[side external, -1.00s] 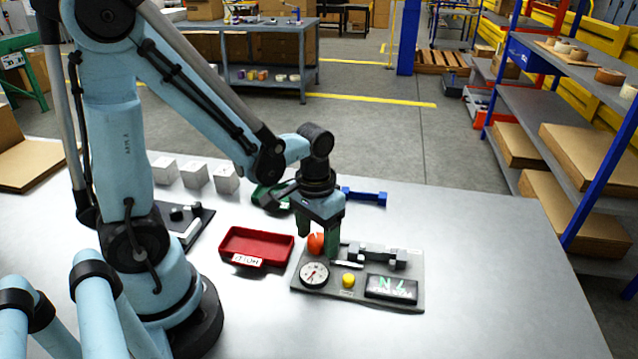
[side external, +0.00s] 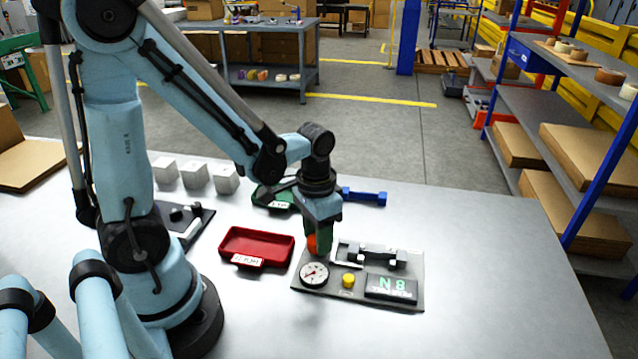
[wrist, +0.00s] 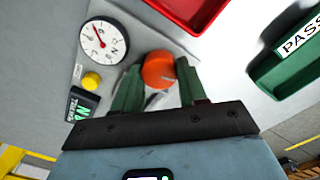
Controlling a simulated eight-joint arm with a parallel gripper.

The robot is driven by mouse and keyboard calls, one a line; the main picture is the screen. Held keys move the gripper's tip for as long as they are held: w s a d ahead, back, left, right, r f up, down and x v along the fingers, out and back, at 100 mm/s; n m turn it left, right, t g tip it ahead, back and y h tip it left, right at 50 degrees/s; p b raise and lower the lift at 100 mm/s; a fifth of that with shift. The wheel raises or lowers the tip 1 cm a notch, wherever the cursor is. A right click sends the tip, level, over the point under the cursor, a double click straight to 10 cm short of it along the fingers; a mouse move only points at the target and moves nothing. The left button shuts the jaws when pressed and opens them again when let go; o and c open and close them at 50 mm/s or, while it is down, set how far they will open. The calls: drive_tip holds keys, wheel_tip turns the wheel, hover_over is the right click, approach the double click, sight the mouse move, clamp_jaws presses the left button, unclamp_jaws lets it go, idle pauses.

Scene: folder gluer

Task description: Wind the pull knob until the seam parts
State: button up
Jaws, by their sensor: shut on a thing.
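The orange pull knob (side external: 312,244) sits on the grey tester plate (side external: 298,284), and it also shows in the wrist view (wrist: 158,71). My gripper (side external: 319,240) points down over it, and its green fingers (wrist: 157,82) are shut on the knob from both sides. The white dial gauge (side external: 314,274) with a red needle stands in front of the knob; its face shows larger in the wrist view (wrist: 102,40). A dark display (side external: 391,288) shows a green "N" and what looks like 8, upside down. The clamp (side external: 371,255) lies behind it on the plate.
A yellow button (side external: 348,280) sits between gauge and display. A red tray (side external: 257,247) stands left of the plate, and a green tray (side external: 273,199) marked PASS (wrist: 300,35) stands behind. White boxes (side external: 195,176) and a blue tool (side external: 364,197) lie farther back. The table's right side is clear.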

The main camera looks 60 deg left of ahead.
drive_tip(key=m, duration=0.4)
drive_tip(key=shift+m, duration=0.4)
idle(0.4)
drive_tip(key=o, duration=1.1)
drive_tip(key=shift+c, duration=0.2)
wheel_tip(320, 180, up, 12)
drive_tip(key=shift+a, duration=0.15)
drive_tip(key=shift+w, duration=0.1)
drive_tip(key=n+t, duration=0.1)
drive_tip(key=t, duration=0.1)
drive_tip(key=d+n+t, duration=0.1)
drive_tip(key=n+t, duration=0.1)
drive_tip(key=d+n+t, duration=0.1)
drive_tip(key=n+t, duration=0.1)
drive_tip(key=t, duration=0.1)
drive_tip(key=shift+w+f, duration=0.1)
drive_tip(key=shift+w, duration=0.2)
